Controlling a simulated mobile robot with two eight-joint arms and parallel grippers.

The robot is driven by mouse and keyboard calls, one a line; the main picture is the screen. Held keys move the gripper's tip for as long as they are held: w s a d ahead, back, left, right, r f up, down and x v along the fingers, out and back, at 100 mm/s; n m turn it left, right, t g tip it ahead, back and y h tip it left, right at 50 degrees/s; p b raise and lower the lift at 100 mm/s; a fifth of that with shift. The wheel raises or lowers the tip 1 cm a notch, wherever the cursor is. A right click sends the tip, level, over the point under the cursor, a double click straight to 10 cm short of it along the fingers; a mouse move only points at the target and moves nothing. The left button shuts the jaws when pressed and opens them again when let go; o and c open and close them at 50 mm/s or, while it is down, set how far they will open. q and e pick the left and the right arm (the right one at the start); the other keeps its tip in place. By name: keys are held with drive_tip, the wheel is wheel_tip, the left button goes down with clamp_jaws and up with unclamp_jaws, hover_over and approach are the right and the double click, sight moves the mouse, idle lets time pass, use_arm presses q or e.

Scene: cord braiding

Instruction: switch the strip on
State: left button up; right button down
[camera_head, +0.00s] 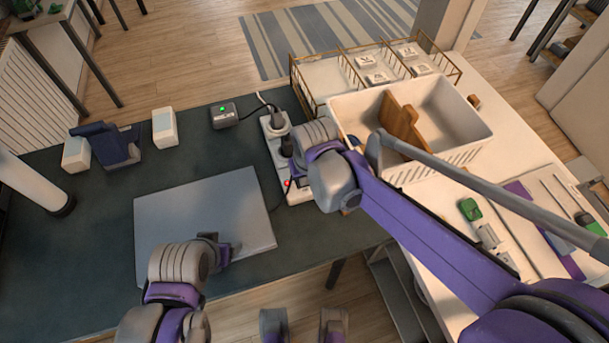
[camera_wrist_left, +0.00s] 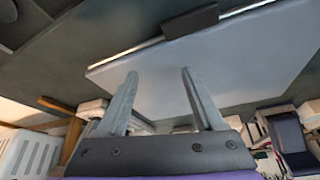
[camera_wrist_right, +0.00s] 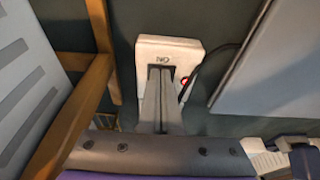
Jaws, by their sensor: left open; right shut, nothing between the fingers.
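The white power strip (camera_head: 273,124) lies on the dark desk with black plugs in its far part. A red light shows at its near end. In the right wrist view the strip's end (camera_wrist_right: 185,48) carries a dark mark like "ON" upside down, and the red light sits beside my fingers. My right gripper (camera_wrist_right: 160,72) is shut and empty, its tips over that end; I cannot tell whether they touch it. In the head view my right wrist hides part of the strip. My left gripper (camera_wrist_left: 158,73) is open and empty, near the closed grey laptop (camera_head: 200,205).
A black box (camera_head: 223,115) with a green light is cabled to the strip. White speakers (camera_head: 165,127) and a dark blue object (camera_head: 104,145) stand at left. A white bin (camera_head: 455,115) and wire rack stand on the white table at right.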

drive_tip(key=shift+w+r, duration=0.1)
use_arm(q)
drive_tip(key=shift+r+p, duration=0.25)
drive_tip(key=shift+p, duration=0.1)
use_arm(e)
drive_tip(key=shift+w+a+r, duration=0.25)
drive_tip(key=shift+w+r, duration=0.05)
drive_tip(key=shift+w, duration=0.3)
use_arm(q)
drive_tip(key=shift+r, duration=0.1)
use_arm(e)
drive_tip(key=shift+r, duration=0.1)
